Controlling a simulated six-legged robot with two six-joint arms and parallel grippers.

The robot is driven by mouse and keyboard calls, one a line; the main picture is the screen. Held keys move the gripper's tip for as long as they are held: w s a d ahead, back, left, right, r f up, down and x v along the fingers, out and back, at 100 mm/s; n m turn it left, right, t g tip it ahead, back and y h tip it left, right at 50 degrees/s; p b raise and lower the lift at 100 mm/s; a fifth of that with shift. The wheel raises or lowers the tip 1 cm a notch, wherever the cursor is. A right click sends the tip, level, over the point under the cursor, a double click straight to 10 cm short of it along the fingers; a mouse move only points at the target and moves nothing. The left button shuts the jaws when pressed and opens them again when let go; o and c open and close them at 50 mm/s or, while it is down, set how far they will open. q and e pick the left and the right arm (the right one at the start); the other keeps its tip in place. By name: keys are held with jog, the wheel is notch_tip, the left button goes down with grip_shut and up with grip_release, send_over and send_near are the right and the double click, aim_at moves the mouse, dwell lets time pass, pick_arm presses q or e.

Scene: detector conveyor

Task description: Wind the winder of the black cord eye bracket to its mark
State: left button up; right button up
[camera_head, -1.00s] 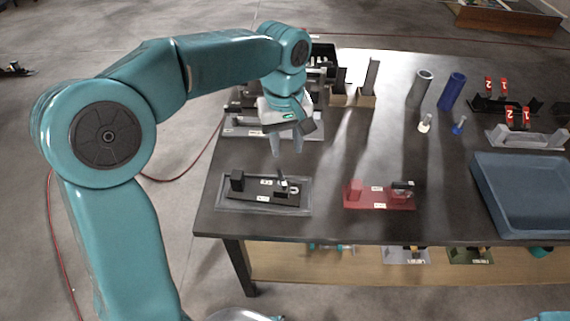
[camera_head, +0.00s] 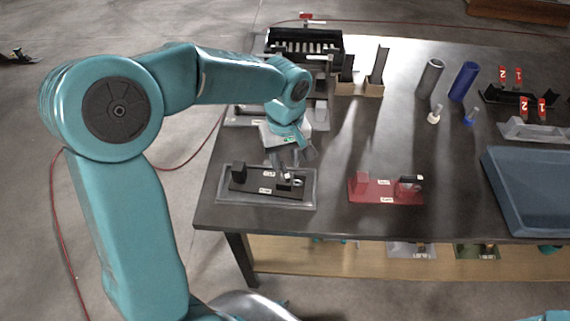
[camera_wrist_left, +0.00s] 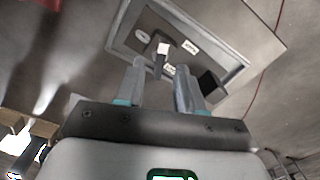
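The black cord eye bracket (camera_head: 250,189) lies in a shallow grey tray (camera_head: 224,197) near the table's front left. It has a black block at its left end, two white labels, and the winder (camera_head: 286,179) at its right end. My left gripper (camera_head: 285,163) points down just above the winder, its fingers apart. In the left wrist view, the open left gripper (camera_wrist_left: 159,68) has the winder's dark upright part (camera_wrist_left: 159,63) between or just beyond its fingertips; I cannot tell if they touch. The mark is too small to make out. My right gripper is not in view.
A red bracket (camera_head: 376,196) lies to the right of the tray, with bare table between. A blue-grey bin (camera_head: 530,193) is at the right. Grey and blue cylinders (camera_head: 464,81), wooden-based black uprights (camera_head: 373,90) and a black rack (camera_head: 304,40) stand farther back.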

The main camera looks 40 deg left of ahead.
aim_at(285, 173)
pick_arm(q)
jog(key=shift+f, duration=1.45)
grip_shut()
